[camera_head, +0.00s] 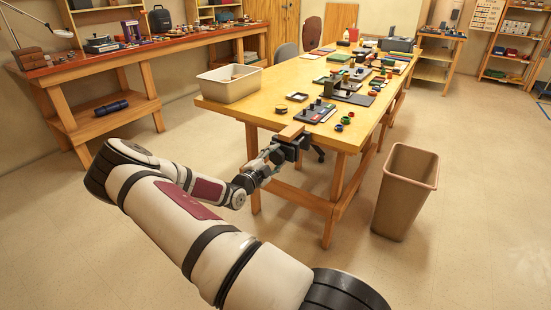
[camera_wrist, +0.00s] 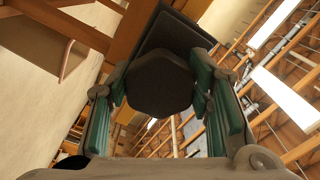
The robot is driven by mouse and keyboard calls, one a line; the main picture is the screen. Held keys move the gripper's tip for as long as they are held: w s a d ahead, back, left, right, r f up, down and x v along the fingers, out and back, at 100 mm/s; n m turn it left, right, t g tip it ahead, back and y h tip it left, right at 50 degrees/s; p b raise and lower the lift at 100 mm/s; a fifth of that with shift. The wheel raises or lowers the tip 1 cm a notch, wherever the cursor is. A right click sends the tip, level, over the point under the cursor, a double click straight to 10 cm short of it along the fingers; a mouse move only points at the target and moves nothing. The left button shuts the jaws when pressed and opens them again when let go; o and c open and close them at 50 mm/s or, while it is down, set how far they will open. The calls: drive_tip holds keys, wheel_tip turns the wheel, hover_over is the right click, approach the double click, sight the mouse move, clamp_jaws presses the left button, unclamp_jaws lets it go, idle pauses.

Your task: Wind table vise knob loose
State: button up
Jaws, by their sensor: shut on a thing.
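My gripper (camera_head: 272,156) reaches the front of the vise from the lower left. In the wrist view, the dark, faceted vise knob (camera_wrist: 158,86) sits between the green-padded fingers of my gripper (camera_wrist: 160,92), which is shut on it. The vise body (camera_wrist: 178,33) shows behind the knob. In the head view my gripper hides the knob.
The table (camera_head: 255,103) bears a white bin (camera_head: 229,88), a dark tray with knobs (camera_head: 316,113) and several small parts. A tan waste bin (camera_head: 405,190) stands on the floor to the right. A workbench (camera_head: 130,52) runs along the left wall. The floor between is clear.

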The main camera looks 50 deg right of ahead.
drive_tip(key=o, duration=1.1)
drive_tip(key=shift+o, duration=0.2)
drive_tip(key=a, duration=1.2)
drive_tip(key=shift+s, duration=0.45)
